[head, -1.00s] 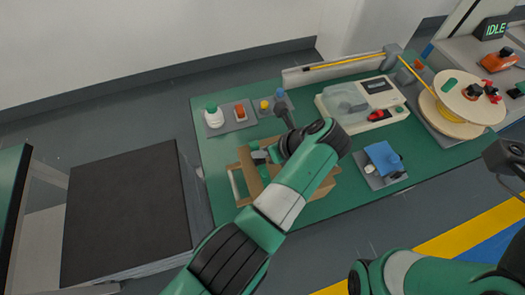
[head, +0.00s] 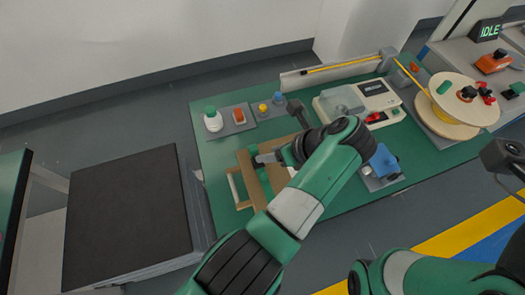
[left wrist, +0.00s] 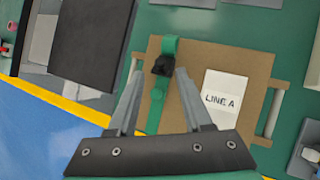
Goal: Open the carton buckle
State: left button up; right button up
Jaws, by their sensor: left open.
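The brown carton (head: 251,180) lies on the green table, partly hidden behind my left arm in the head view. In the left wrist view the carton (left wrist: 215,62) shows a green strap (left wrist: 156,108) across its top, with a black buckle (left wrist: 162,65) on the strap and a white LINE A label (left wrist: 221,97). My left gripper (head: 262,158) is open over the carton. In the left wrist view its fingertips (left wrist: 159,71) appear on either side of the buckle; contact cannot be told. My right gripper's fingers are not visible.
A pale device (head: 368,106), a blue item (head: 383,160) and a cable spool (head: 463,92) stand to the right. A black-topped stand (head: 130,205) is at left.

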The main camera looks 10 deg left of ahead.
pick_arm(q)
jog(key=v, duration=0.6)
jog(key=shift+p, duration=0.3)
jog(key=shift+o, duration=0.2)
jog(key=shift+r, duration=0.15)
